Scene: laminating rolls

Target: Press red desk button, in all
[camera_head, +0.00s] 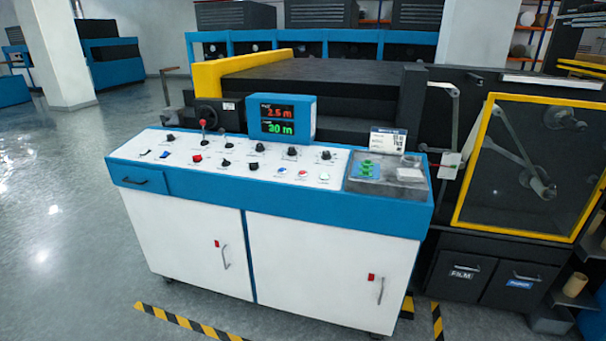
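A blue and white control desk (190,196) stands in the middle of the camera_head view. Its sloped white panel carries several black knobs and small coloured controls. A small red button (302,173) sits in the panel's front row, between a blue button (281,170) and a green button (324,177). A separate red control (197,158) sits further left on the panel. A lever with a red ball top (203,124) rises near the panel's back left. Whether any button is pressed cannot be told. Neither of my grippers is in view.
A display (282,117) reading 2.5 m and 30 m stands behind the panel. A clear-covered tray (376,187) with green items lies at the desk's right end. A yellow-framed machine (530,170) stands right. Yellow-black tape (185,322) marks the floor; open floor lies left.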

